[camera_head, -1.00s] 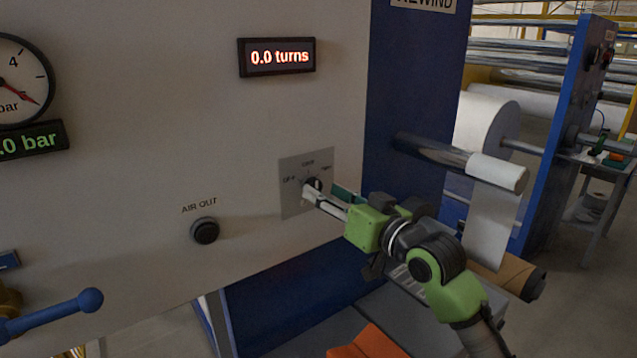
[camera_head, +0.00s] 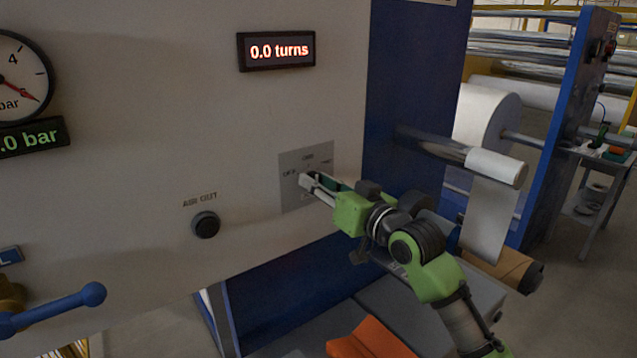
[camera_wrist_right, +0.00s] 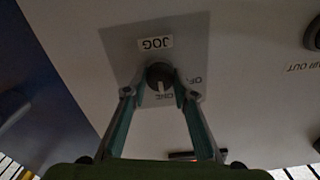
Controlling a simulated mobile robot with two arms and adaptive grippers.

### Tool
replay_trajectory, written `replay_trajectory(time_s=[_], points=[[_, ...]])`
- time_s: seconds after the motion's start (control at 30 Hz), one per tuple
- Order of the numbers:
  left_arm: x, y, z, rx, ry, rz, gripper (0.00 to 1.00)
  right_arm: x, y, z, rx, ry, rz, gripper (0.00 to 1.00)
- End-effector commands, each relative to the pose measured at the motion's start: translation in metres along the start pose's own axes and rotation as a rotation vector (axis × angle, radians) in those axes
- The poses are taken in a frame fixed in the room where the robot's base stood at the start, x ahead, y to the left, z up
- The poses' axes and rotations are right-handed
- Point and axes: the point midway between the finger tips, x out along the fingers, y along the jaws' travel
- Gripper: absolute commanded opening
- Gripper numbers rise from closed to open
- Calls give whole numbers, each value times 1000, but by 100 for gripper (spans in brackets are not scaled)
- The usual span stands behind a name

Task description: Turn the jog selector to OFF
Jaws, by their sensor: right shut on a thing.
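The jog selector is a small dark round knob (camera_wrist_right: 159,74) with a white pointer line, on a grey square plate (camera_head: 290,162) on the machine's pale front panel. In the right wrist view the picture is upside down; the JOG label (camera_wrist_right: 155,43) shows above the knob and the pointer faces the middle legend below it. The OFF legend is beside the knob, partly behind a finger. My right gripper (camera_head: 311,182) is at the plate with its fingers on both sides of the knob, shut on it. In the head view the fingers hide the knob. My left gripper is not in view.
The turns display (camera_head: 276,51) reads 0.0 above. A blue lever (camera_head: 60,307) is at lower left. A roller (camera_head: 440,147) sticks out at right, above my right arm. An orange object (camera_head: 368,341) lies below.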

Motion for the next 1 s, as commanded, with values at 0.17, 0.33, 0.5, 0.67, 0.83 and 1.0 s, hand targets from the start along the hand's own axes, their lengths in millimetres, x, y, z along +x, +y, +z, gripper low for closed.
replay_trajectory(time_s=[0.17,0.33,0.5,0.67,0.83,1.0], points=[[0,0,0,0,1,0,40,0,0,0,-36,-1,0,4],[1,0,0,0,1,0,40,0,0,0,-121,0,1,4],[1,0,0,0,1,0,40,0,0,-1,-255,0,1,4],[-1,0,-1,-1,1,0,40,0,0,-1,-406,0,2,4],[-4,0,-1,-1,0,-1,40,0,-1,-1,-568,0,1,4],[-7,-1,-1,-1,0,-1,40,0,-1,-2,-722,0,1,4]])
